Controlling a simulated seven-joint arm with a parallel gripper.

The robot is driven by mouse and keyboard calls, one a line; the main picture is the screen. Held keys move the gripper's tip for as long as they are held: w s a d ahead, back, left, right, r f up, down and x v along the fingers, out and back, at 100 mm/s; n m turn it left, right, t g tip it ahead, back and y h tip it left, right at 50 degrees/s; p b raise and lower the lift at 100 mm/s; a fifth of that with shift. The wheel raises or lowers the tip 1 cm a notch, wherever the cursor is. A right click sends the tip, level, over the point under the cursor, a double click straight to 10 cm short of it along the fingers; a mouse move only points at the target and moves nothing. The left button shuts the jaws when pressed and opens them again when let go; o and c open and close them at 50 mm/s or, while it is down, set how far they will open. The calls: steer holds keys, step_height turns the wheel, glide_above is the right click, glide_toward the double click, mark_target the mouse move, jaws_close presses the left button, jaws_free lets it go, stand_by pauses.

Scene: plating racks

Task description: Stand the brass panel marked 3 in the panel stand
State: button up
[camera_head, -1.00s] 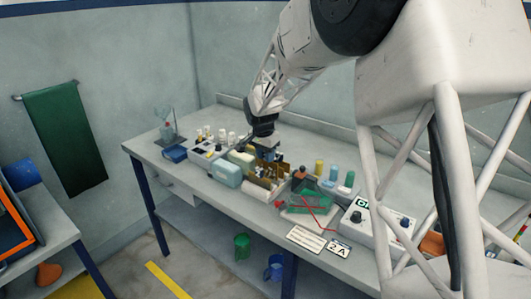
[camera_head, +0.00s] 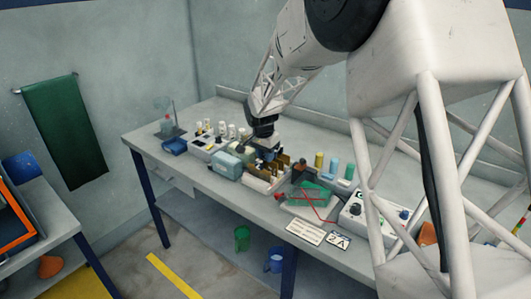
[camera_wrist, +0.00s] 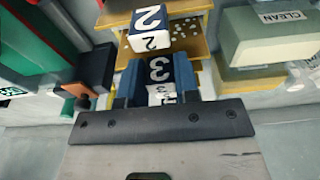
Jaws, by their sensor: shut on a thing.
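My gripper (camera_wrist: 158,82) is shut on the dark blue and white grip block of the brass panel marked 3 (camera_wrist: 160,70). The marking faces the wrist camera, and most of this panel's brass is hidden. Beyond it in the wrist view is the block marked 2 (camera_wrist: 150,28), with brass plates around it. In the head view my gripper (camera_head: 266,148) is low over a pale rack (camera_head: 262,184) with brass panels (camera_head: 284,163) upright in it. This rack looks like the panel stand. I cannot tell whether panel 3 is seated in a slot.
A pale green box marked CLEAN (camera_wrist: 275,40) is close on the right in the wrist view. A green tray with red leads (camera_head: 310,196) and colored bottles (camera_head: 334,168) stand right of the rack in the head view.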

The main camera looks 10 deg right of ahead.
steer(key=shift+f, duration=0.45)
stand_by(0.3)
steer(key=o, duration=1)
steer(key=r, duration=0.7)
steer(key=shift+s+a+r, duration=0.35)
steer(key=shift+s+r, duration=0.05)
